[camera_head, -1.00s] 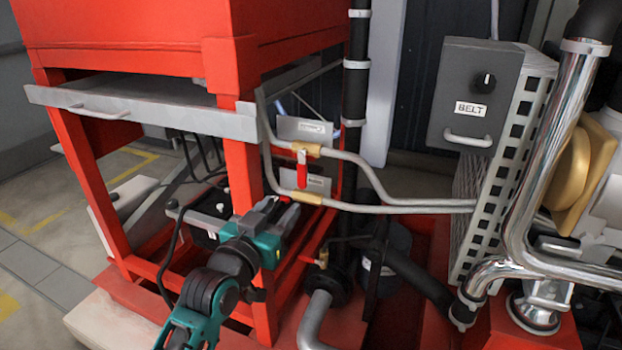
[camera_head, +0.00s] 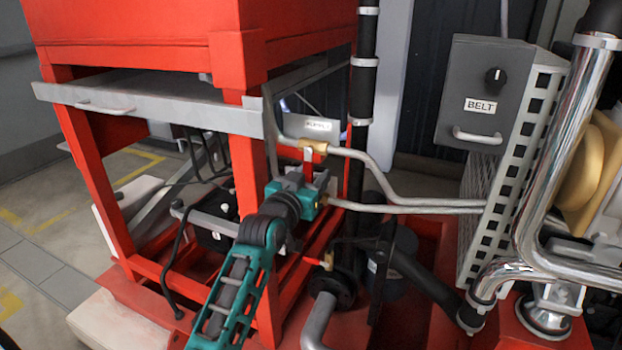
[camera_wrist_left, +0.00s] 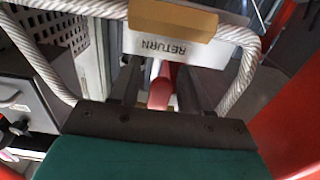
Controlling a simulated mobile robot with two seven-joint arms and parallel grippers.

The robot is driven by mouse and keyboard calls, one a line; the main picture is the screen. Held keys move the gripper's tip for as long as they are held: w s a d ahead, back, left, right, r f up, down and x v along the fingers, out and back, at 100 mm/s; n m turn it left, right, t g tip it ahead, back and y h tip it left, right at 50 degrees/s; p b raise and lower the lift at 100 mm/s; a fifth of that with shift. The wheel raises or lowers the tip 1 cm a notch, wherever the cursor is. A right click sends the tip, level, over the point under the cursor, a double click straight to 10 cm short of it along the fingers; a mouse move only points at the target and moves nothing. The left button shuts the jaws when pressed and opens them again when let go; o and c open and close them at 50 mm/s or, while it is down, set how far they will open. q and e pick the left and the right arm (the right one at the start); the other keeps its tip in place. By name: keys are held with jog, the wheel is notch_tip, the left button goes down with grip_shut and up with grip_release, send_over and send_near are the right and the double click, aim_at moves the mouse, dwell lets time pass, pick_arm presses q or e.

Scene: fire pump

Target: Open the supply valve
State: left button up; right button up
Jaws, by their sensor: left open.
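The upper valve has a brass body (camera_head: 314,147) on the upper grey pipe, with a red handle hanging down from it. A white label plate (camera_head: 316,127) is behind it; its small text is hard to read in the head view. My left gripper (camera_head: 314,180) is at this handle and hides most of it and the lower valve. In the left wrist view the red handle (camera_wrist_left: 160,88) lies between the open fingers of my left gripper (camera_wrist_left: 160,95); contact cannot be told. A brass block (camera_wrist_left: 170,18) and a plate reading RETURN (camera_wrist_left: 165,47) appear upside down beyond. My right gripper is out of view.
The red frame (camera_head: 252,150) stands close left of my gripper, with a grey tray (camera_head: 170,108) in it. Two grey pipes (camera_head: 410,207) run right to a perforated panel. A black vertical pipe (camera_head: 362,95) stands behind the valves. A BELT box (camera_head: 480,90) is at right.

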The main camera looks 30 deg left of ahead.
pick_arm(q)
grip_shut()
dwell(0.4)
